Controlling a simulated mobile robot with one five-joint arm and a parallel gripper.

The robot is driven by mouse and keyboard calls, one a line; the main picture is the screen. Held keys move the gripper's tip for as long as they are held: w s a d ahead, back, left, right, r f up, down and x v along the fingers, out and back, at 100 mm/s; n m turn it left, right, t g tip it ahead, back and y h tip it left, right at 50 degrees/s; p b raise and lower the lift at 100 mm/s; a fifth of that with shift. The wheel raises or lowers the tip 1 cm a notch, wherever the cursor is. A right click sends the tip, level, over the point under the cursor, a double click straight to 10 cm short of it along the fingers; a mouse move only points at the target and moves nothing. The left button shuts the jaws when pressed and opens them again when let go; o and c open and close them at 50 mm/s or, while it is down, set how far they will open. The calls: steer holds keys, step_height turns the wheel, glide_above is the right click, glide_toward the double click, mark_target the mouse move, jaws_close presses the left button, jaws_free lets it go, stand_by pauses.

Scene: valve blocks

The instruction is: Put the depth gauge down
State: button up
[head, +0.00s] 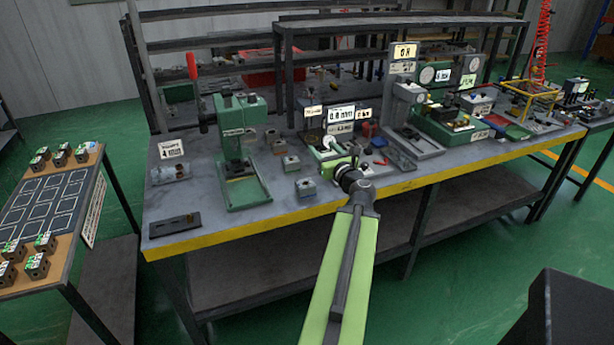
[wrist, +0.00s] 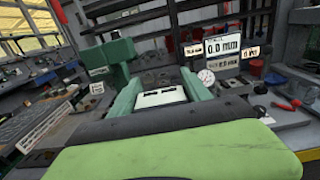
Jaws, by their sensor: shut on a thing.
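My gripper (head: 338,162) reaches over the front of the workbench, in front of the 0.0 mm display. In the wrist view its two green fingers (wrist: 160,92) stand on either side of a pale piece (wrist: 160,98), which I take to be part of the held depth gauge. A small round white dial (head: 328,142) shows at the gripper's tip. The dial also appears just beyond the right finger in the wrist view (wrist: 206,77). The gripper hides most of the gauge, and I cannot tell whether it touches the bench.
The bench (head: 290,212) has a yellow front edge. A green press (head: 240,150) stands left, a grey gauge stand (head: 410,120) right. Small metal blocks (head: 306,187) lie close left of my gripper. Red-handled pliers (wrist: 285,105) lie right.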

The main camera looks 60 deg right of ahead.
steer(key=shift+w+d+f, duration=0.15)
steer(key=shift+d+f, duration=0.05)
steer(key=shift+d, duration=0.05)
steer(key=shift+w+d+f+b, duration=0.6)
steer(key=shift+w+f+b, duration=1.1)
steer(key=shift+f+b, duration=0.3)
steer(key=shift+w+d+f+b, duration=0.65)
steer(key=shift+w+f+b, duration=1.05)
steer(key=shift+f+b, duration=0.3)
steer(key=shift+w+d+f+b, duration=0.6)
steer(key=shift+w+f+b, duration=1.1)
steer(key=shift+f+b, duration=0.3)
steer(key=o, duration=1.5)
steer(key=shift+r, duration=0.15)
